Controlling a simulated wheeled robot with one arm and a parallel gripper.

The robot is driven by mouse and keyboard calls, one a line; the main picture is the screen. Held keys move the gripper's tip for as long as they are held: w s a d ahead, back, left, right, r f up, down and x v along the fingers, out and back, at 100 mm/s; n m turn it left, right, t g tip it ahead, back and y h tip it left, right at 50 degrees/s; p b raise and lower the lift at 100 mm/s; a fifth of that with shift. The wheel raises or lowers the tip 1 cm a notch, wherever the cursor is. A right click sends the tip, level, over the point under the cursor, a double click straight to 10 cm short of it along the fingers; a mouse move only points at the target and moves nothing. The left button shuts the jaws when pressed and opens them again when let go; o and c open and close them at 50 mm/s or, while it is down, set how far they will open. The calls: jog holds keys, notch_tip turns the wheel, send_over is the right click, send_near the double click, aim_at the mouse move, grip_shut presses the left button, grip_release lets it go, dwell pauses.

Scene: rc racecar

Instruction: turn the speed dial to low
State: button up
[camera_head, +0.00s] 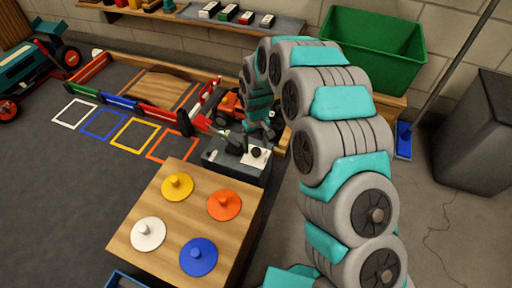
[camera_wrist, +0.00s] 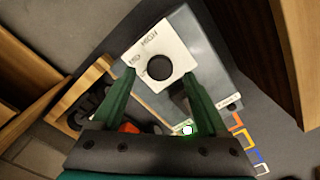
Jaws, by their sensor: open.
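The speed dial is a round black knob (camera_wrist: 159,67) on a white plate (camera_wrist: 176,48) marked MID and HIGH. No LOW mark is readable and I cannot make out where the knob points. The plate sits on a grey control box (camera_wrist: 208,68), which stands behind the wooden table in the head view (camera_head: 226,164); the dial (camera_head: 256,152) shows small there. My gripper (camera_wrist: 158,76) is open, with its green fingers either side of the knob in the picture. I cannot tell whether they touch it. In the head view my gripper (camera_head: 246,138) is over the box.
A wooden table (camera_head: 150,200) holds yellow, orange, white and blue knobbed discs. Coloured squares (camera_head: 134,135) and a low-walled track lie left of the box. An orange car (camera_head: 229,106) is just behind it. A green bin (camera_head: 372,45) stands at the back right.

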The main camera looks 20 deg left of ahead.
aim_at(256, 150)
notch_tip(256, 150, up, 4)
jog(key=shift+r, duration=0.65)
jog(key=shift+d+r, duration=0.1)
jog(key=s+d+r+m+p, duration=0.2)
jog(key=s+d+r, duration=0.4)
jog(key=d+r, duration=0.4)
jog(key=s+d+r+m+p, duration=0.2)
jog(key=s+d+r, duration=0.4)
jog(key=d+r, duration=0.35)
jog(key=s+d+r+m, duration=0.1)
jog(key=s+d+r, duration=0.1)
jog(key=s+d, duration=0.2)
jog(key=s+d+r+m+g+p, duration=0.1)
jog(key=s+d, duration=0.3)
jog(key=s, duration=0.7)
jog(key=s+d+r+m+p, duration=0.1)
jog(key=s+d+r+m, duration=0.1)
jog(key=s, duration=0.5)
jog(key=d+r, duration=0.1)
jog(key=d, duration=0.1)
jog(key=shift+s+d+g, duration=0.15)
jog(key=shift+d+g, duration=0.2)
jog(key=shift+g, duration=0.05)
